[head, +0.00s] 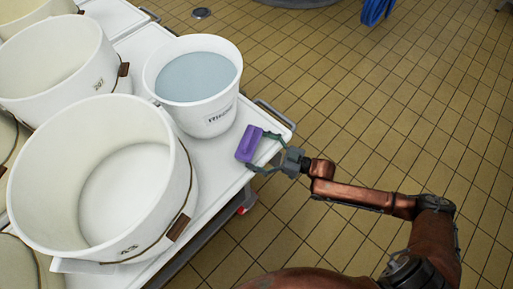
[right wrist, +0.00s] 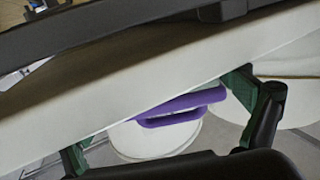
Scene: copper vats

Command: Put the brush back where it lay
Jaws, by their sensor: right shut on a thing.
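The purple brush (head: 249,143) is in my right gripper (head: 262,152), at the right edge of the white cart top (head: 215,160). The gripper's fingers are shut on it, one on each side. I cannot tell whether the brush touches the cart top. In the right wrist view the purple brush (right wrist: 180,108) shows between the green fingers, partly hidden by a broad pale band whose nature I cannot tell. My left gripper is not in view.
A white bucket with bluish liquid (head: 195,75) stands just left of the brush. Tiled floor (head: 360,100) is open to the right. A blue hose (head: 375,10) hangs at the back.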

